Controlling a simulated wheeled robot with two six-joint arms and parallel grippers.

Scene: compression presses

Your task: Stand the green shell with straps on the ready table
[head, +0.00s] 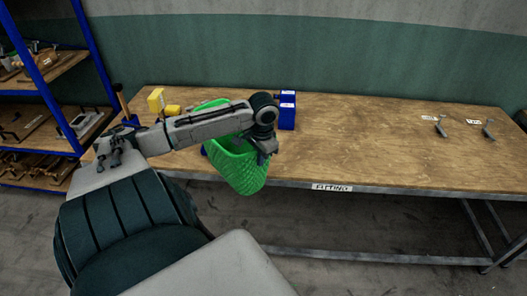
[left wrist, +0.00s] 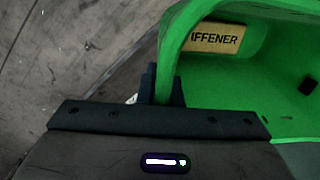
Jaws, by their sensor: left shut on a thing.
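The green shell (head: 236,168) is a curved, textured piece, held up at the front edge of the table labelled FITTING. My left gripper (head: 266,152) is shut on it. In the left wrist view my left gripper (left wrist: 163,88) pinches the shell's rim, and the hollow green shell (left wrist: 275,75) opens to the right. Inside it is a yellow block (left wrist: 220,38) with lettering ending in "IFFENER". A small dark spot shows on the inner wall. I cannot make out straps. My arm hides part of the shell in the head view. No table marked ready and no right gripper show.
The wooden fitting table (head: 365,140) has blue boxes (head: 287,112) at the back, yellow blocks (head: 156,100) at the left, and two grey metal tools (head: 441,128) with labels at the right. Its middle is clear. A blue-framed shelf (head: 92,60) stands at the left.

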